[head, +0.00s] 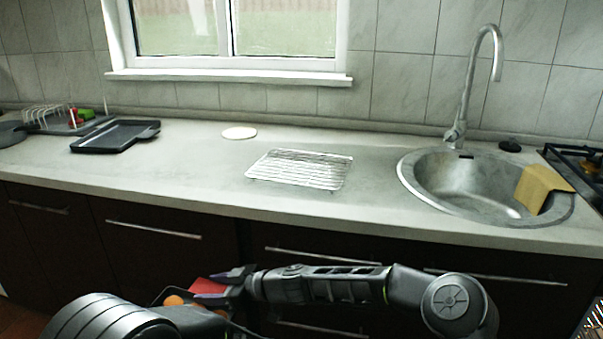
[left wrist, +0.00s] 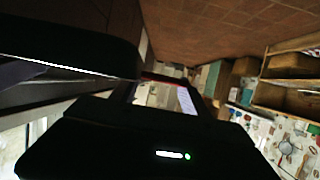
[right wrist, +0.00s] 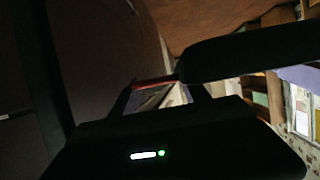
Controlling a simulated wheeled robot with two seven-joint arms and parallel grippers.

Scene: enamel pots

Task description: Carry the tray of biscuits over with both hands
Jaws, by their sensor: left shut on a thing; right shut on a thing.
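The tray of biscuits, with a red surface (head: 208,286), is low at the bottom of the head view, in front of the counter. Round orange biscuits (head: 173,301) show on it. My right gripper (head: 236,281) is shut on the tray's right end. My left gripper (left wrist: 163,88) is shut on the tray, but my left arm hides this end in the head view. Thin red strips of the tray also show in the right wrist view (right wrist: 155,82). Most of the tray is hidden, and whether it is level cannot be told.
A wire rack (head: 300,168) lies mid-counter (head: 190,180), with a white disc (head: 239,133) behind it. A black baking tray (head: 112,137) and dish rack (head: 50,118) stand at left.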

